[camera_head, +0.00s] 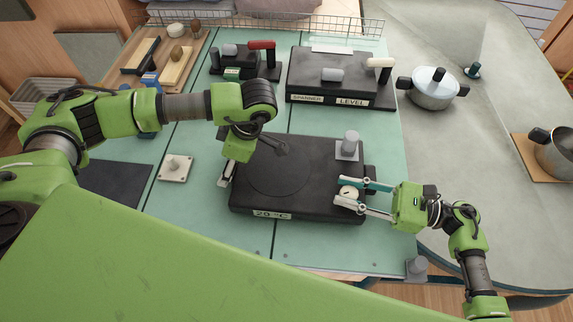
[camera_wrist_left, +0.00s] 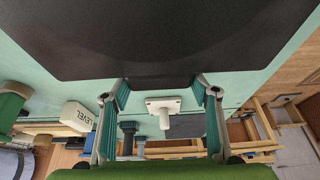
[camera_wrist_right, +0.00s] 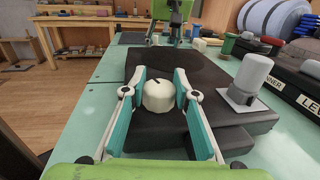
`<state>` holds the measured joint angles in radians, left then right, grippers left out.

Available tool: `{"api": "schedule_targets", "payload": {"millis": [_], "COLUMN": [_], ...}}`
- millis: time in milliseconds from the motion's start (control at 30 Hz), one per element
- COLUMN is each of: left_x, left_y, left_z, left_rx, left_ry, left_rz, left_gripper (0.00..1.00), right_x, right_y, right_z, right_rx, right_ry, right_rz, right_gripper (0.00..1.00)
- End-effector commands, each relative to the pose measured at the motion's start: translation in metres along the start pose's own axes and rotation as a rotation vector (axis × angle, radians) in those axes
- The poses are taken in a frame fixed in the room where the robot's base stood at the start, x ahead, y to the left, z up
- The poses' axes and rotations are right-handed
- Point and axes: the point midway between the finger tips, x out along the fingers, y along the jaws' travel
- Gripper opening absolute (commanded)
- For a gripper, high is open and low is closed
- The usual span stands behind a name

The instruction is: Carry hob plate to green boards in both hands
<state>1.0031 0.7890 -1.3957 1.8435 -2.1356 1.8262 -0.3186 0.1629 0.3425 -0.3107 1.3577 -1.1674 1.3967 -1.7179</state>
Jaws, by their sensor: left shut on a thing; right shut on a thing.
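The hob plate (camera_head: 290,170) is a black slab with a round ring mark and a "20 °C" label on its front edge. It lies flat over the green boards (camera_head: 320,250); I cannot tell whether it touches them. My left gripper (camera_head: 229,170) is shut at the plate's left edge, mostly hidden by its own arm. The left wrist view shows its fingers (camera_wrist_left: 162,91) at the plate's dark edge. My right gripper (camera_head: 341,190) is shut around the white round knob (camera_wrist_right: 160,96) at the plate's right side.
A grey post on a square base (camera_head: 348,146) stands at the plate's back right corner. A black box labelled "LEVEL" (camera_head: 335,80) and a smaller black block (camera_head: 245,64) stand behind. A white base with a knob (camera_head: 176,168) is at left. A pot (camera_head: 433,90) stands at right.

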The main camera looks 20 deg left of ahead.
Motion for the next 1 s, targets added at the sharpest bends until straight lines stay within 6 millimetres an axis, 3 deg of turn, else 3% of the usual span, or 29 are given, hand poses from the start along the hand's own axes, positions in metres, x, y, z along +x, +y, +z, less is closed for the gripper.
{"api": "schedule_targets", "payload": {"millis": [333,367,400,767,1000], "left_x": [0.013,0.013,0.013,0.011,-0.021], "left_y": [0.002,0.0,0.0,0.0,0.001], "left_z": [0.006,0.006,0.005,0.005,0.007], "left_rx": [-0.003,-0.001,-0.001,0.0,0.001], "left_ry": [-0.001,-0.001,-0.001,-0.001,-0.004], "left_rz": [0.004,0.001,0.001,0.001,0.005], "left_gripper": [0.0,0.62,0.71,0.71,0.71], "right_x": [0.001,0.0,0.0,0.0,0.0], "right_y": [-0.001,0.0,0.0,0.0,0.0], "right_z": [-0.011,-0.013,-0.013,-0.013,-0.013], "right_rx": [-0.007,-0.003,-0.003,-0.001,0.0], "right_ry": [-0.009,-0.002,-0.002,0.0,0.0], "right_rz": [0.001,0.0,0.0,0.0,0.0], "right_gripper": [0.0,0.35,0.44,0.44,0.44]}}
